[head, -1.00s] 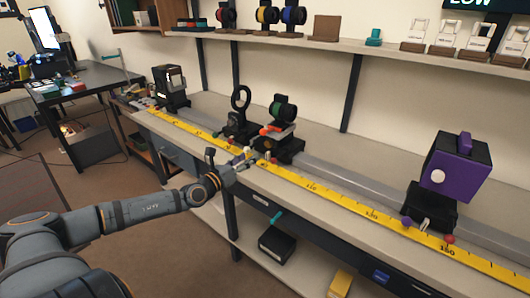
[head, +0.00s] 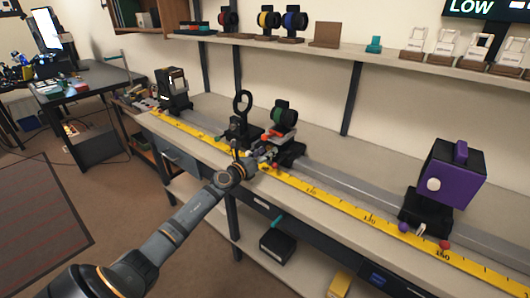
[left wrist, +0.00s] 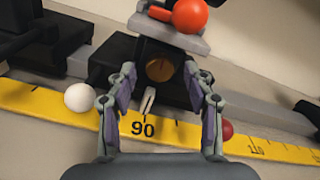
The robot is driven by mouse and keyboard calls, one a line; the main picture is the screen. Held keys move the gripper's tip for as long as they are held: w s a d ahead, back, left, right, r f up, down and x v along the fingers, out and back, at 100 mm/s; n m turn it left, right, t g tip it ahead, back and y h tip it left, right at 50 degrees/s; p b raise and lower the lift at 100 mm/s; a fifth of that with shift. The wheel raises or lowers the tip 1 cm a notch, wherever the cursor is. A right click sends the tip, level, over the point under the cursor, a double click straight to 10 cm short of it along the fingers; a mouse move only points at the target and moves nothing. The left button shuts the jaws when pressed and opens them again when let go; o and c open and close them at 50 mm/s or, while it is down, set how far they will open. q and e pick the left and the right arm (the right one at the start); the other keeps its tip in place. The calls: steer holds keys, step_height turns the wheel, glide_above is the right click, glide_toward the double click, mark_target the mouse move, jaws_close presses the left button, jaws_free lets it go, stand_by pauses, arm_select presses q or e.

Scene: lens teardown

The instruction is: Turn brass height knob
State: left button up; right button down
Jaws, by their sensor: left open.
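The brass height knob (left wrist: 159,68) is a round disc on the front of a black carriage (left wrist: 150,50) in the left wrist view. My left gripper (left wrist: 160,76) is open, with one finger on each side of the knob in the picture. I cannot tell whether either finger touches it. In the head view my left gripper (head: 248,160) is at the front of the carriage that bears the green-rimmed lens (head: 285,111). The knob is too small and covered to make out there. My right gripper is not in view.
An orange-red ball knob (left wrist: 190,15) sits above the brass knob. A white ball (left wrist: 79,97) and a dark red ball (left wrist: 227,130) flank the fingers. A yellow scale (head: 320,196) runs along the bench front. A black ring holder (head: 243,101) stands left, a purple box (head: 455,175) right.

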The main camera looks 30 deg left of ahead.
arm_select(q)
steer(key=shift+c, duration=0.2)
jaws_close()
steer(key=m+b, duration=0.1)
steer(key=m, duration=0.2)
steer(key=shift+m, duration=0.4)
steer(key=m, duration=0.2)
steer(key=shift+m+b, duration=0.3)
steer(key=shift+m, duration=0.6)
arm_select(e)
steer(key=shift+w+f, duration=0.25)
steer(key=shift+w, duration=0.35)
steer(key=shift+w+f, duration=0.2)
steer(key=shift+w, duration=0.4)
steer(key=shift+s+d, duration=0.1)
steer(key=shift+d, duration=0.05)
